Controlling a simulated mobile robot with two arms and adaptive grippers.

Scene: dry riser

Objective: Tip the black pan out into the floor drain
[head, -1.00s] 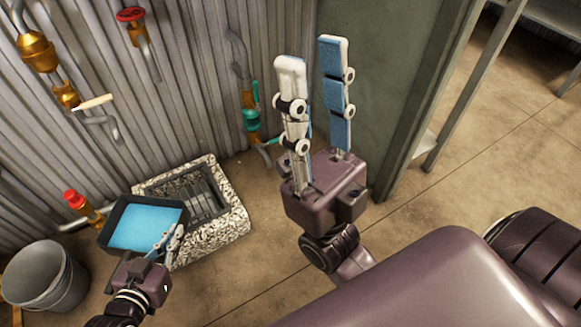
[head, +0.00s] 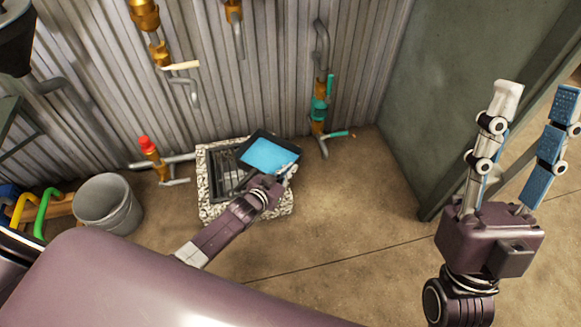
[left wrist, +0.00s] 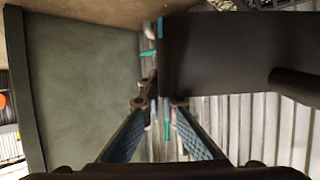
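The black pan (head: 250,147), with blue liquid in it, is in the air over the right part of the floor drain in the head view. The floor drain (head: 204,185) has a speckled stone rim and a dark slatted grate, partly hidden by the pan and my left arm. My left gripper (head: 287,172) is shut on the pan's near right edge. In the left wrist view, the pan's dark side (left wrist: 225,55) shows at my left fingertips (left wrist: 162,103). I cannot tell how far the pan tilts. My right gripper (head: 536,95) is open and empty, pointing up at the right.
A corrugated wall (head: 275,60) with brass and teal pipework (head: 319,110) stands close behind the drain. A red-capped valve (head: 147,150) and a grey bucket (head: 107,203) are at its left. A green panel (head: 430,110) stands at the right. The floor (head: 350,200) between is clear.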

